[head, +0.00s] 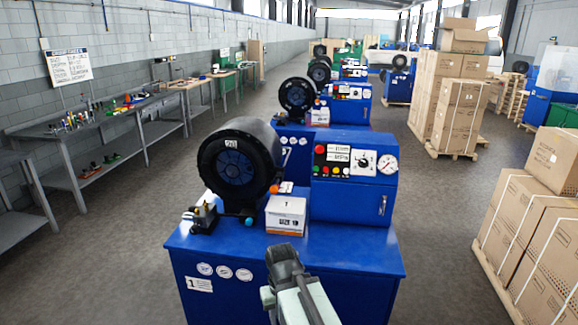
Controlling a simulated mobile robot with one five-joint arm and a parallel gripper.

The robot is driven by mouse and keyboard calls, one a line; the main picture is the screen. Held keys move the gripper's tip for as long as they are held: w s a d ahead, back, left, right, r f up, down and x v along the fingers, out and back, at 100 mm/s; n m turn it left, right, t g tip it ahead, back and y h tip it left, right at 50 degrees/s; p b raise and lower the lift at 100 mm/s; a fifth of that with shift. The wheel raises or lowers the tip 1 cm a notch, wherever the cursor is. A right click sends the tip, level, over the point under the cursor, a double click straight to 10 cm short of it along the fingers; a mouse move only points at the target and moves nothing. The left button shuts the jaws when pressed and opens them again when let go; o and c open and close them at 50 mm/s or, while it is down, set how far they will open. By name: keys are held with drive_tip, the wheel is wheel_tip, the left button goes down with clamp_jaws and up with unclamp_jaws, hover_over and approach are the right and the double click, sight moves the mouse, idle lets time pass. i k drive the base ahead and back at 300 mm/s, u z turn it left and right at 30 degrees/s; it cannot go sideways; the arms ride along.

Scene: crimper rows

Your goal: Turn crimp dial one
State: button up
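The nearest blue crimper (279,278) has a "1" label on its front. A round black crimping head stands on its left side. Its blue control box (353,198) stands at the back right of the top. The crimp dial (363,161), a dark knob on a white plate, is on the box's face. A round white gauge (386,164) is right of it, with colored buttons to its left. My gripper (283,258) shows dark at the bottom center, below and left of the dial and well apart from it. Its fingers are not distinct.
A small black device (205,217) is at the left. More crimpers stand in a row behind. Stacked cartons (528,237) are at the right, with open floor between.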

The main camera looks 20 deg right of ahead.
sight(362, 163)
drive_tip(key=u, duration=0.4)
drive_tip(key=i, duration=1)
drive_tip(key=z, duration=0.05)
